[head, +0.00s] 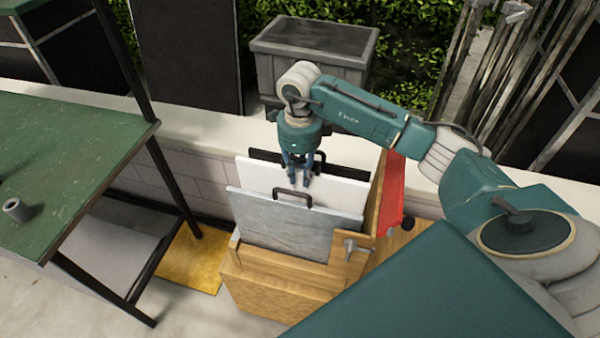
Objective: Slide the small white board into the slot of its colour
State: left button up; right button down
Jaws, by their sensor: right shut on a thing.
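The white board (256,176) stands upright in a wooden rack (270,284), between a grey board (285,230) in front and a black board (345,172) behind. My right gripper (300,180) points down at the white board's top edge and is shut on it near the middle. The fingers partly cover the grip point. The white board's lower part and its slot are hidden behind the grey board, so how deep it sits cannot be told. My left gripper is not in view.
The grey board has a black handle (292,194) at its top edge. A red panel (392,190) stands right of the rack. A green table (70,160) with a small grey cylinder (17,211) is at left. A yellow plate (192,260) lies on the floor between them.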

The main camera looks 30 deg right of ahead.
aim_at(300, 183)
jog(key=shift+f+b, duration=1.15)
jog(key=shift+f, duration=0.35)
jog(key=shift+f+b, duration=0.35)
jog(key=shift+b, duration=0.05)
jog(key=c, duration=1.5)
grip_release()
notch_tip(300, 183, up, 12)
jog(key=shift+s, duration=0.1)
